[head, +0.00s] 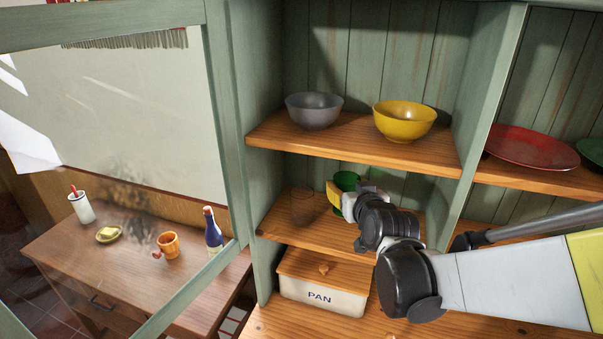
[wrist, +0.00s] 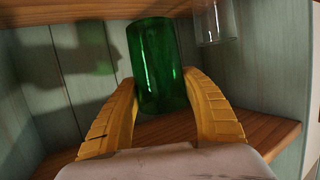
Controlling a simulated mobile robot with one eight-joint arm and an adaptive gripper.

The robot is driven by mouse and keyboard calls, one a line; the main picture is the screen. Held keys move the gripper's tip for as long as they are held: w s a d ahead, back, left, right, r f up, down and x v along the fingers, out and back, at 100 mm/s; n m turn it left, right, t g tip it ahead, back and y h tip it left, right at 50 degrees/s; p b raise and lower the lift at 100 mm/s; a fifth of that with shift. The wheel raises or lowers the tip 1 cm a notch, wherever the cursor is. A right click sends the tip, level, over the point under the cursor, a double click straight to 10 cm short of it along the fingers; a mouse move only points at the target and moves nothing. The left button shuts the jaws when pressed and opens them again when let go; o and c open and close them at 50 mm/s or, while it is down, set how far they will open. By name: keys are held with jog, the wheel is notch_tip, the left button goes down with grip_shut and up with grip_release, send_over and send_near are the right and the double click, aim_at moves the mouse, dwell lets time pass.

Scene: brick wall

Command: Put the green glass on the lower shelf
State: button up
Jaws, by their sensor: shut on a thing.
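The green glass (head: 346,180) is in the lower shelf space of the cupboard, partly hidden by my gripper (head: 343,192). In the wrist view the green glass (wrist: 160,65) sits between the two yellow fingers of my gripper (wrist: 162,84), which are shut on it. The wrist picture appears upside down. The lower shelf (head: 300,233) is a wooden board under the gripper. I cannot tell whether the glass touches it, as its base is hidden in the head view.
A clear glass (head: 303,206) stands left of my gripper on the lower shelf. A grey bowl (head: 314,112) and yellow bowl (head: 404,122) stand on the shelf above. A PAN box (head: 320,296) sits below. An open glazed door (head: 225,110) is at left.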

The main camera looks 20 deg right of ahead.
aim_at(352, 180)
jog(key=w+d, duration=0.2)
jog(key=w, duration=0.1)
jog(key=shift+w+d, duration=0.15)
notch_tip(352, 180, down, 6)
jog(key=shift+w+f+b, duration=0.1)
jog(key=shift+b, duration=0.4)
jog(key=shift+w+d+f, duration=0.1)
jog(key=shift+w+f, duration=0.15)
jog(key=shift+f, duration=0.2)
jog(key=shift+s, duration=0.1)
jog(key=shift+f, duration=0.15)
jog(key=o, duration=1.2)
jog(key=shift+o, duration=0.2)
